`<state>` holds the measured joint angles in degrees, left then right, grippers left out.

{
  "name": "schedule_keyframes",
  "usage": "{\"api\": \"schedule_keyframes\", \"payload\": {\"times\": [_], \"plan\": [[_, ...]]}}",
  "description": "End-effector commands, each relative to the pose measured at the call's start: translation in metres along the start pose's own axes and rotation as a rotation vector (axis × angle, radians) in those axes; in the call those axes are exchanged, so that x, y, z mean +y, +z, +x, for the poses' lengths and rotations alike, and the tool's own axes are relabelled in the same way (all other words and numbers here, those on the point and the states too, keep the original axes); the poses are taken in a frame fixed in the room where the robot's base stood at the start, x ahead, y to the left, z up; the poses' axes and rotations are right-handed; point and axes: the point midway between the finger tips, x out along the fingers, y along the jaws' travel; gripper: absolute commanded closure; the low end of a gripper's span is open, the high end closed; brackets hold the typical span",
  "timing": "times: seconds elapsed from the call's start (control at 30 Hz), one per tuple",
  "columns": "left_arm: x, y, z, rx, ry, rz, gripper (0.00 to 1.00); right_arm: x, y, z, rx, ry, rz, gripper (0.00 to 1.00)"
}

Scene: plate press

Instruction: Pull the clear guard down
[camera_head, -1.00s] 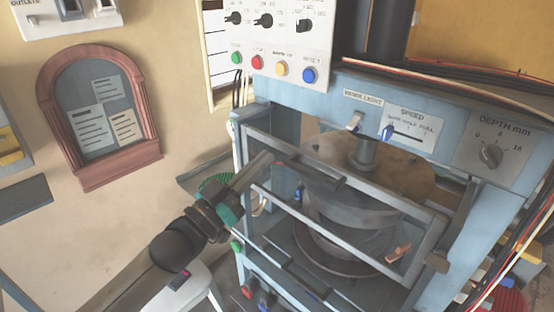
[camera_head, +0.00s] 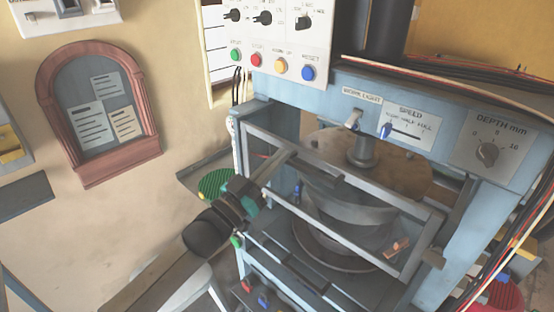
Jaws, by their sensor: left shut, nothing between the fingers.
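The clear guard is a grey metal frame (camera_head: 400,195) with a see-through panel, across the front of the blue press. It stands raised above the lower front opening, with the press plates visible through it. My right gripper is not in view.
The press holds a round plate (camera_head: 340,262) and a brown disc (camera_head: 400,178) behind the guard. A control panel (camera_head: 290,30) with coloured buttons is above left. A green round item (camera_head: 215,183) sits on a shelf beside the press. Cables hang at right.

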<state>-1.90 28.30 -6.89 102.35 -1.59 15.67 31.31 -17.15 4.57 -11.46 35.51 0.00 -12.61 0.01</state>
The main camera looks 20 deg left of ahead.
Motion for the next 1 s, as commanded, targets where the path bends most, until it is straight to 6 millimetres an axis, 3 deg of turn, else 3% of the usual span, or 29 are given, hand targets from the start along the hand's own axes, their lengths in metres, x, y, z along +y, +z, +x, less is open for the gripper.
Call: {"api": "schedule_keyframes", "payload": {"times": [0.23, 0.37, 1.0], "plan": [[0.0, 0.004, -0.001, -0.001, 0.0, 0.0, 1.0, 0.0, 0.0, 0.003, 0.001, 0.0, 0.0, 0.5], [0.0, 0.016, -0.006, -0.002, -0.001, -0.001, 1.0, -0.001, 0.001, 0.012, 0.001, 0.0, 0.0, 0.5], [0.0, 0.147, -0.051, -0.005, -0.002, -0.001, 1.0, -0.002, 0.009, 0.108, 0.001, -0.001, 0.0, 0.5]]}}
